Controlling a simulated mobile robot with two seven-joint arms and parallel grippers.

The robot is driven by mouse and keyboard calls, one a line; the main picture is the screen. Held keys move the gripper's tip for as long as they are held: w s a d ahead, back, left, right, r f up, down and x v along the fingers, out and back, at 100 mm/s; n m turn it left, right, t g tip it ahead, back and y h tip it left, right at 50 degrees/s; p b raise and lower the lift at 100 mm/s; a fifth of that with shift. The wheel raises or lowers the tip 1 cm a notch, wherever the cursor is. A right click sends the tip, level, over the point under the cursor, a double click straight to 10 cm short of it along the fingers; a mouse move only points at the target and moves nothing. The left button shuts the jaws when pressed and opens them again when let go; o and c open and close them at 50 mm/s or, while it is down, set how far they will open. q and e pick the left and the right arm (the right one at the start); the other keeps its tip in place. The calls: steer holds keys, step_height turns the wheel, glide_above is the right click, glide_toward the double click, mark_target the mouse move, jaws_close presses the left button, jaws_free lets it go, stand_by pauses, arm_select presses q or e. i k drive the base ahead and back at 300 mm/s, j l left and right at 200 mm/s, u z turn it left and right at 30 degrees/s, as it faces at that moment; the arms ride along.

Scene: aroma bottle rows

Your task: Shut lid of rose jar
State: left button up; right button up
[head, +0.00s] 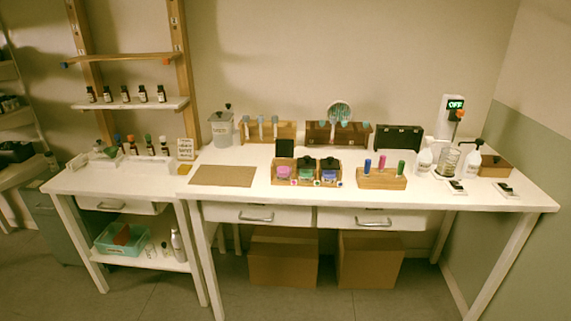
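On the larger white table, three wooden boxes hold small jars, each of a different colour. The leftmost jar (283,172) is pink, and I take it to be the rose jar, though its label is too small to read. A black square panel (284,148) stands upright behind and above it and looks like a raised lid. The green jar (305,173) and the blue jar (329,175) beside it have dark shapes at their tops, too small to make out clearly. Neither of my grippers is in view.
A brown mat (223,176) lies left of the jars. A wooden block (381,179) with coloured tubes stands to their right. Wooden racks (268,133) and a dark case (398,138) stand behind. The table's front strip is mostly clear.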

mark_target(284, 148)
steer(key=u, duration=0.65)
steer(key=l+u, duration=0.2)
steer(key=u, duration=0.15)
steer(key=i+l+u, duration=0.1)
steer(key=l+u, duration=0.35)
steer(key=u, duration=0.3)
steer(key=l+u, duration=0.2)
steer(key=l, duration=0.25)
steer(key=k+l+u, duration=0.25)
steer(key=l, duration=0.2)
steer(key=i, duration=0.1)
